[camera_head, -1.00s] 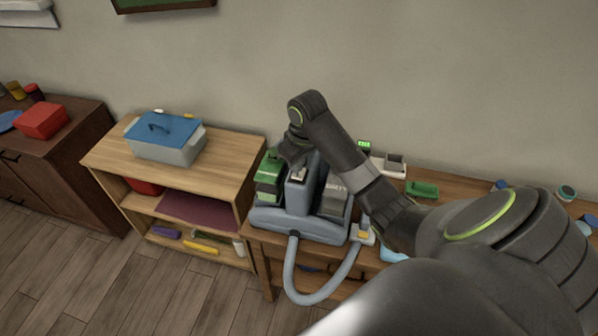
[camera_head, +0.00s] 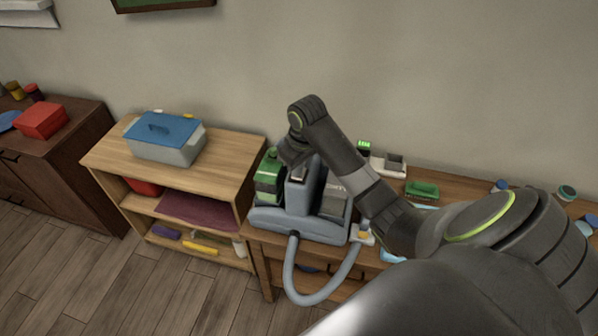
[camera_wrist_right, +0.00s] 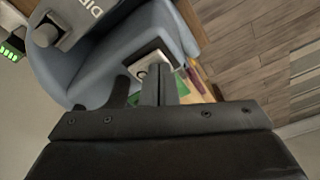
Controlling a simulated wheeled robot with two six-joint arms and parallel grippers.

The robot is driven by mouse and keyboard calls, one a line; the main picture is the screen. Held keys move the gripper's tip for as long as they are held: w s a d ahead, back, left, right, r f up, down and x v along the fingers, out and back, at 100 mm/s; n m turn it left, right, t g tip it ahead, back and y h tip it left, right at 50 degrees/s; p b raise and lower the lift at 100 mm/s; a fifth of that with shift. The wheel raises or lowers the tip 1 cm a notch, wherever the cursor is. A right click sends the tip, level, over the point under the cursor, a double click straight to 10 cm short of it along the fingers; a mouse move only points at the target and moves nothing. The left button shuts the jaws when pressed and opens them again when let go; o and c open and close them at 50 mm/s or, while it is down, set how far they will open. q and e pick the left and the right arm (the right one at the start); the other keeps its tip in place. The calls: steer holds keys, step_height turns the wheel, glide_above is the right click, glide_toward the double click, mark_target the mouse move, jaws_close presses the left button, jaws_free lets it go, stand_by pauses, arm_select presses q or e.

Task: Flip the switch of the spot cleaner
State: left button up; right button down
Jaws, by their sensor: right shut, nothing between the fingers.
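The spot cleaner (camera_head: 270,219) is a grey-blue machine with an upright middle column, standing at the left end of the wooden table. My right gripper (camera_head: 297,172) is shut and empty, pointing down at the top of that column. In the right wrist view the shut fingertips (camera_wrist_right: 152,72) are at a small pale plate with a dark edge and a round mark (camera_wrist_right: 147,66), which looks like the switch area on the grey-blue housing (camera_wrist_right: 100,65). The fingers partly cover it, so contact and the switch's position cannot be told. My left gripper is not in view.
A green-labelled container (camera_head: 267,180) stands at the machine's left. A grey hose (camera_head: 312,301) loops down in front of the table. A wooden shelf (camera_head: 225,170) with a blue-lidded box (camera_head: 165,135) stands to the left. A green brush-like item (camera_head: 422,190) lies on the table.

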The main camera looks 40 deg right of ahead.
steer(key=shift+f, duration=0.15)
steer(key=shift+r+p, duration=0.75)
steer(key=shift+r, duration=2.75)
